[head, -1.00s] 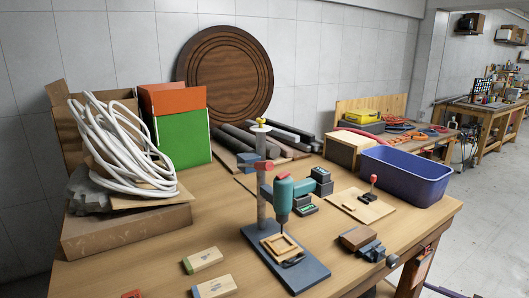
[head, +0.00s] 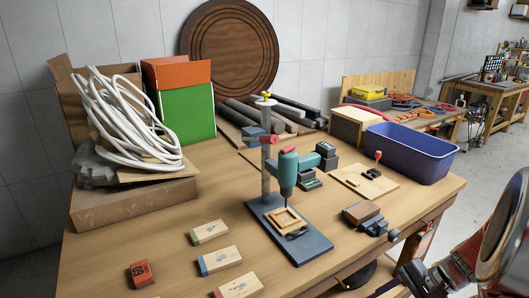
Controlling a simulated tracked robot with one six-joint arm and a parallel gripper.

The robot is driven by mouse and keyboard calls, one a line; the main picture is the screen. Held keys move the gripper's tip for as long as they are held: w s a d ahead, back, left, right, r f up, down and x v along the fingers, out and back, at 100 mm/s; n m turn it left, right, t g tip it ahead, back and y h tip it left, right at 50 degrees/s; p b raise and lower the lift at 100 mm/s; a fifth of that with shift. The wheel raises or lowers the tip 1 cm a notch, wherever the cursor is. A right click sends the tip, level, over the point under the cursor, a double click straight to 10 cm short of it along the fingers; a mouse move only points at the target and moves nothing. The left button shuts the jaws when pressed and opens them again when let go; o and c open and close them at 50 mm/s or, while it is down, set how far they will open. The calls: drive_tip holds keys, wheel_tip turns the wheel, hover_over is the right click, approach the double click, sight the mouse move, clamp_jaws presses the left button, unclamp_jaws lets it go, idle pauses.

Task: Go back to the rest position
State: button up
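A coil of white hose (head: 128,130) lies on the left of the wooden workbench (head: 330,225), tilted over a box and a grey lump. Part of my arm shows at the lower right corner, in front of the bench's right end. My gripper's fingers cannot be made out in the head view, so I cannot see whether it holds anything.
A drill on a stand (head: 287,180) is mid-bench. A blue bin (head: 405,152), a small vise (head: 374,224), labelled wooden blocks (head: 220,260) and a red block (head: 141,274) also stand there. Bare benchtop shows at the front left.

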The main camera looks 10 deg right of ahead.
drive_tip(key=s+a+r+n+t+h, duration=0.1)
drive_tip(key=a+r+n+h, duration=0.2)
drive_tip(key=a+r+n, duration=0.4)
drive_tip(key=s+a+r+n+t+h, duration=0.1)
drive_tip(key=a+r+n, duration=0.6)
drive_tip(key=a, duration=0.8)
wheel_tip(320, 180, up, 3)
drive_tip(key=shift+s+a+f+t+h, duration=0.15)
drive_tip(key=shift+s+t+h, duration=0.25)
drive_tip(key=shift+s+h, duration=0.5)
